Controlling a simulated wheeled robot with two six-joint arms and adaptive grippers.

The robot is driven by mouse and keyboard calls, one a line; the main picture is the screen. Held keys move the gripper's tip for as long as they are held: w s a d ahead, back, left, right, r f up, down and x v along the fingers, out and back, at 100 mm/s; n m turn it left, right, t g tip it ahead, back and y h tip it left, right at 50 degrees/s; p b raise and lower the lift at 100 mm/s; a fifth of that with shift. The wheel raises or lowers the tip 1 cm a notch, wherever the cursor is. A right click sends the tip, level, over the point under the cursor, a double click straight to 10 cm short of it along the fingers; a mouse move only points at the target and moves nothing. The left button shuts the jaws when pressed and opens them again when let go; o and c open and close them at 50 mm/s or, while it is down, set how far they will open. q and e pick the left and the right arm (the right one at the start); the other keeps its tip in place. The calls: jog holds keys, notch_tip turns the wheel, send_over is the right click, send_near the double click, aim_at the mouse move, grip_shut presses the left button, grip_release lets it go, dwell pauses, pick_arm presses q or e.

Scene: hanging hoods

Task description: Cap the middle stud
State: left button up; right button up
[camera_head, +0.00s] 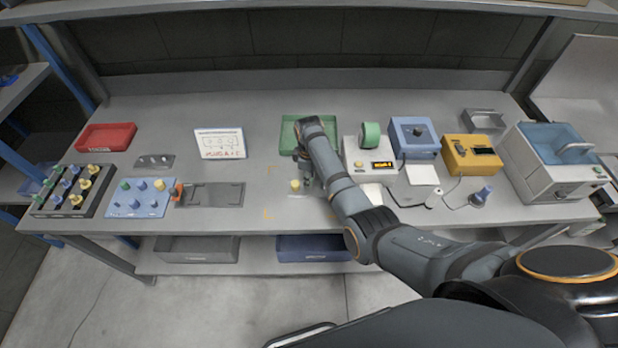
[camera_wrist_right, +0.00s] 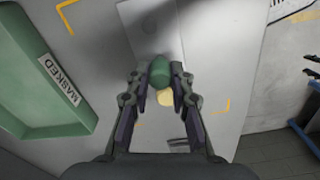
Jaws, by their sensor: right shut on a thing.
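My right gripper (camera_head: 304,178) is over the marked area at mid-table. In the right wrist view, the right gripper (camera_wrist_right: 161,80) is shut on a green cap (camera_wrist_right: 159,70) between its fingertips. A pale yellow round piece (camera_wrist_right: 165,98) shows partly behind the green cap, and in the head view the yellow piece (camera_head: 295,185) shows left of the fingers. I cannot tell whether the two touch. A small grey plate with studs (camera_head: 153,161) lies at the left; its middle stud is tiny here. My left gripper is not in view.
A green tray (camera_head: 284,130), labelled MASKED in the wrist view, lies behind the gripper. A blue board (camera_head: 125,207) and a dark rack (camera_head: 92,205) with coloured caps stand at the left. A white card (camera_head: 219,143) stands behind a dark plate (camera_head: 211,195). Boxed devices (camera_head: 366,165) crowd the right.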

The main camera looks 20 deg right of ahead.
jog(key=shift+f+b, duration=0.55)
jog(key=shift+f, duration=0.6)
dwell(0.4)
jog(key=o, duration=0.8)
jog(key=shift+r, duration=0.15)
notch_tip(320, 180, up, 12)
jog(key=shift+s+f, duration=0.1)
jog(key=shift+f, duration=0.1)
